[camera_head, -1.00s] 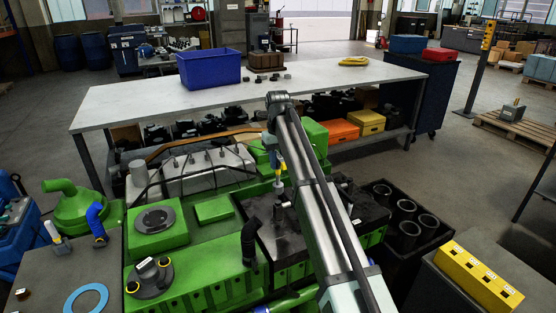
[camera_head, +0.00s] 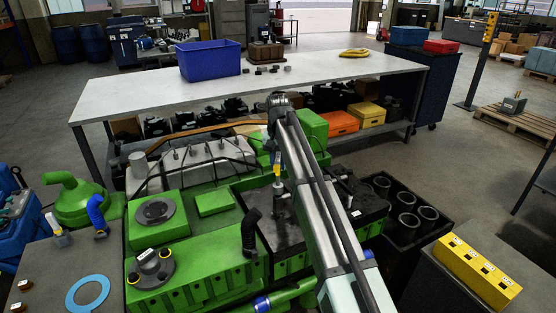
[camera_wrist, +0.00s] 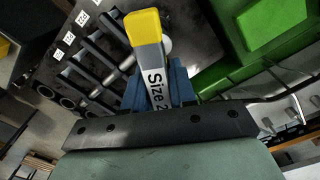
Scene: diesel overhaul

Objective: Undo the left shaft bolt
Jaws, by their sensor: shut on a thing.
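My gripper (camera_head: 275,152) is shut on a tool with a yellow end and a grey body (camera_head: 277,170). It hangs over the dark top of the green engine (camera_head: 215,204). The left shaft bolt cannot be made out for certain; the tool and arm cover part of this area.
A black crate with several cylinder sleeves (camera_head: 408,220) stands right of the engine. A yellow block (camera_head: 472,272) lies on the front right stand. A blue ring (camera_head: 73,301) and a blue-handled tool (camera_head: 97,212) are at left. The long bench (camera_head: 130,96) stands behind.

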